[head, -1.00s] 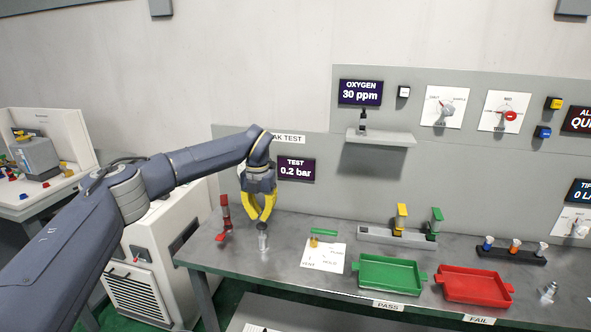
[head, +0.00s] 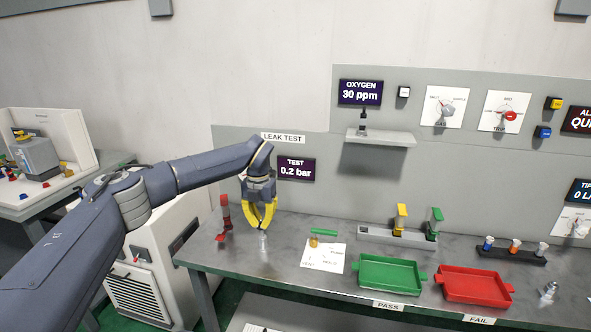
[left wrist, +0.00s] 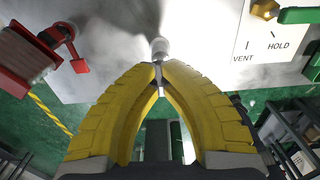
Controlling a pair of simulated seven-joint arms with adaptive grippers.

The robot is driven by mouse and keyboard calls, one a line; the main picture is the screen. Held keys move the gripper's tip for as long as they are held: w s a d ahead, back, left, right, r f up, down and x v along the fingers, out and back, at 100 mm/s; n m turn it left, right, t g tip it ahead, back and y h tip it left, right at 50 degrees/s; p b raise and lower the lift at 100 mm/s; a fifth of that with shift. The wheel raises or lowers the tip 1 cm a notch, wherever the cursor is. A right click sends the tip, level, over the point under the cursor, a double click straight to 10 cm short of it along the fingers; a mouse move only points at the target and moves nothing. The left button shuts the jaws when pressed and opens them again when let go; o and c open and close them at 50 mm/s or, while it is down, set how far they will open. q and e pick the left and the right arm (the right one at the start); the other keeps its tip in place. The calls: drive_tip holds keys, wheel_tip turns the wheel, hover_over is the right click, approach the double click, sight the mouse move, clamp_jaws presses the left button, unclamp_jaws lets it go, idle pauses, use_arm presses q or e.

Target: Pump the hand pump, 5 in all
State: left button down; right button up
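A small pale metal cylinder (head: 263,242), apparently the hand pump, stands on the bench under the leak test panel. My left gripper (head: 263,229) is directly above it, pointing down, its yellow fingers converging on its top. In the left wrist view the fingertips (left wrist: 160,66) close around a thin grey stem, with the pale round part (left wrist: 160,48) of the pump just beyond them. The fingers hide much of the pump. The test display (head: 296,169) reads 0.2 bar. My right gripper is not in view.
A red upright fixture (head: 225,212) stands close to the left of the pump. A white valve card (head: 324,262) with a green handle (head: 323,232) lies to the right. Beyond are a green tray (head: 388,288) and a red tray (head: 476,298).

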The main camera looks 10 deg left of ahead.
sight(262, 230)
use_arm(q)
drive_tip(key=shift+f, duration=1.75)
drive_tip(key=shift+r, duration=3.2)
drive_tip(key=shift+f, duration=0.35)
drive_tip(key=shift+f, duration=2.8)
drive_tip(key=shift+r, duration=3.2)
